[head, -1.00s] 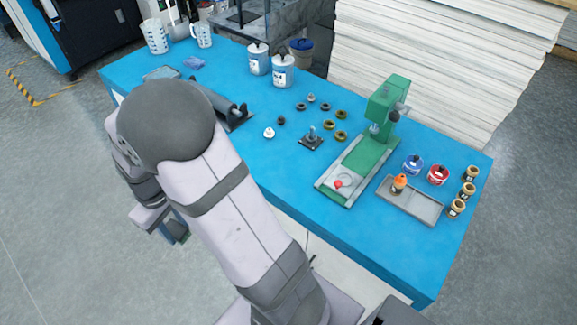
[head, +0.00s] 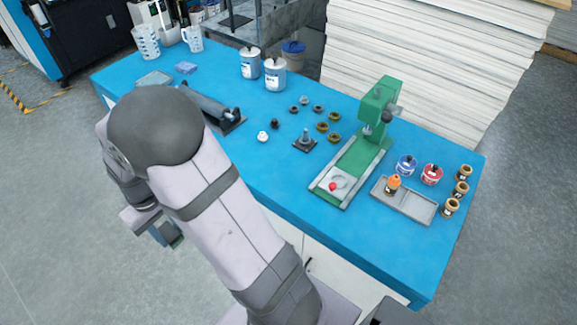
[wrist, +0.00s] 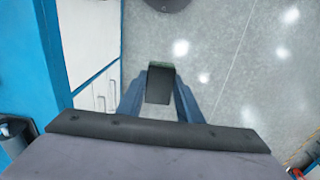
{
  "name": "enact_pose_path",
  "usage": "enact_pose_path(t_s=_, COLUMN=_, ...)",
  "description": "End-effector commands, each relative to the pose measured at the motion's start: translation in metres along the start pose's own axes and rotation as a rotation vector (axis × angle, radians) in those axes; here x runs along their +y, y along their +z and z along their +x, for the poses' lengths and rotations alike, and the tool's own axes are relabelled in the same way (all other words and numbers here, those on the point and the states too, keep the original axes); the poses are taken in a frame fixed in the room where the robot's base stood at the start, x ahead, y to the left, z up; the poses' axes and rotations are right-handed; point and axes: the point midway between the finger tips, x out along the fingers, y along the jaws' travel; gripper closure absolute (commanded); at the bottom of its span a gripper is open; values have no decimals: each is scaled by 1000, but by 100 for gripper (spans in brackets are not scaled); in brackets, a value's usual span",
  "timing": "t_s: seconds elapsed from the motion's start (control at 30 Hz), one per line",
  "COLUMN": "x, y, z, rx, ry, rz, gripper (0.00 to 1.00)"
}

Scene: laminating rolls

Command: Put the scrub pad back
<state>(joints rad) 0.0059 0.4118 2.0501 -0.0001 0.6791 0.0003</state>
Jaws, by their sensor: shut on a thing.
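My gripper (wrist: 160,100) is shut on the scrub pad (wrist: 159,84), a dark block with a thin green edge, gripped between the two blue fingers. It hangs over the grey floor, off the front of the blue table. In the head view my gripper (head: 165,234) shows low beside my arm, with the pad's dark green part (head: 175,239) partly visible. A shallow grey-green tray (head: 153,78) lies at the table's far left end, partly behind my arm. A blue sponge-like block (head: 186,67) lies near it.
The blue table (head: 265,180) holds a black roller (head: 212,108), white cans (head: 274,74), several dark rings and a green press (head: 375,110). A grey tray (head: 415,207) and small jars stand at the right. White cabinet doors (wrist: 97,90) are beside my gripper.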

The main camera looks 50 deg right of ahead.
Motion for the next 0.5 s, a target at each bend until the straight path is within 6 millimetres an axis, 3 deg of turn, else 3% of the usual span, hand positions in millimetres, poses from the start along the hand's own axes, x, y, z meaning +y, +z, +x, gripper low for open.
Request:
enact_pose_path(t_s=0.27, x=34, y=-36, z=3, rx=2, ry=0, rz=80, gripper=89)
enact_pose_path(t_s=0.5, x=104, y=-82, z=6, rx=2, ry=0, rz=217, gripper=89)
